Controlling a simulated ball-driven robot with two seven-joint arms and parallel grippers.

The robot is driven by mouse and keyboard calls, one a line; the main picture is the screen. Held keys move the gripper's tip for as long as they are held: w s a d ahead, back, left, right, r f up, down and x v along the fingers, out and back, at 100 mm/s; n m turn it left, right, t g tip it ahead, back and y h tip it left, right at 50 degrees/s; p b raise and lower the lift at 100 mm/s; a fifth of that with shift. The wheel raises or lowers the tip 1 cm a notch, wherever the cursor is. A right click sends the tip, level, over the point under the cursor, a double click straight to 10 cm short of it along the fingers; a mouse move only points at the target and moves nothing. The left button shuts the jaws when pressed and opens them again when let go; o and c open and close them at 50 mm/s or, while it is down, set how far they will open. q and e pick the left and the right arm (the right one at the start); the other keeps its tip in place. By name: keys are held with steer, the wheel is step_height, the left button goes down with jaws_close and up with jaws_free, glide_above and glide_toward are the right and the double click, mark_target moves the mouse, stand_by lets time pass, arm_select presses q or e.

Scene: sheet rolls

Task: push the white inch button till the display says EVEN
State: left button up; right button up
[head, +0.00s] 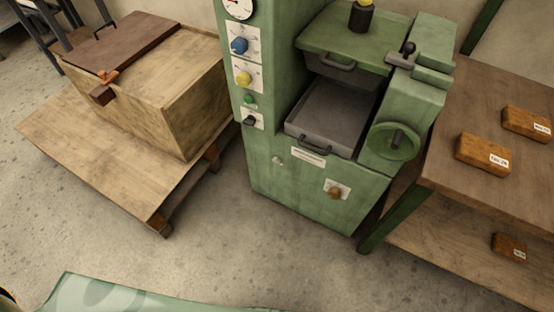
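A green machine (300,190) stands in the middle of the head view. No word EVEN is legible anywhere. Neither of my grippers is in view, and nothing is seen touching the button.
A handwheel (394,141) is at right. A wooden crate (150,80) stands left; a table (510,190) with labelled brown blocks stands right.

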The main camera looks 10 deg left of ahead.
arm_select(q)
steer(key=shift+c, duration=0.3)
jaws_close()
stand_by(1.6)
